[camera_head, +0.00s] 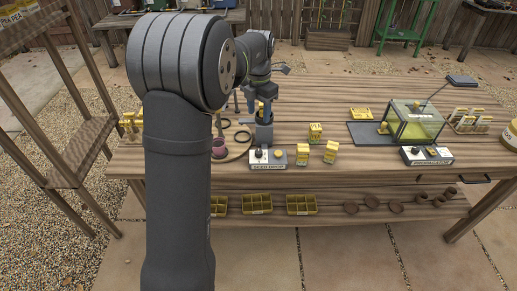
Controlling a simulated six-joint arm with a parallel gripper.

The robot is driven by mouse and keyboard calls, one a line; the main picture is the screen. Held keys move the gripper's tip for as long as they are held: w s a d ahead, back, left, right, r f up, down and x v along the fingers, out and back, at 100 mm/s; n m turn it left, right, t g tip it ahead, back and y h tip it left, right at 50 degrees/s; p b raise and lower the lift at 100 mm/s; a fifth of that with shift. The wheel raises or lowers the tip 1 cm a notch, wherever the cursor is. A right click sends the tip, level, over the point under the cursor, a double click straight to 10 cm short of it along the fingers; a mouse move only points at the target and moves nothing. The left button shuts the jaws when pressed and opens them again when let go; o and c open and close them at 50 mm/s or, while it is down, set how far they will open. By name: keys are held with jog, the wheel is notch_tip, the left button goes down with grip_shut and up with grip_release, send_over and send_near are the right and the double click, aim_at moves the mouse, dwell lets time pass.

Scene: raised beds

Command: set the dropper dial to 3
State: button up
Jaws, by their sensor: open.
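A small white-and-grey control box (268,158) stands at the front edge of the wooden bench, with a dark dial (258,153) on its left part and another small knob beside it. Its front label and the dial's setting are too small to read, so I cannot be sure it is the dropper. My gripper (263,104) is open and appears behind and above this box, apart from the dial. A dark blue upright thing (264,134) stands below my gripper, just behind the box. My own arm covers the left part of the bench.
Yellow seed packets (331,152) stand right of the box. A second control box (426,155) sits before a clear glass case (412,122) at right. A reddish pot (219,147) stands left. Yellow trays (301,204) lie on the shelf below. The bench's back middle is mostly clear.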

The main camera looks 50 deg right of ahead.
aim_at(259, 151)
notch_tip(259, 151, down, 17)
jog(key=shift+r, duration=0.15)
dwell(0.4)
jog(key=c, duration=1)
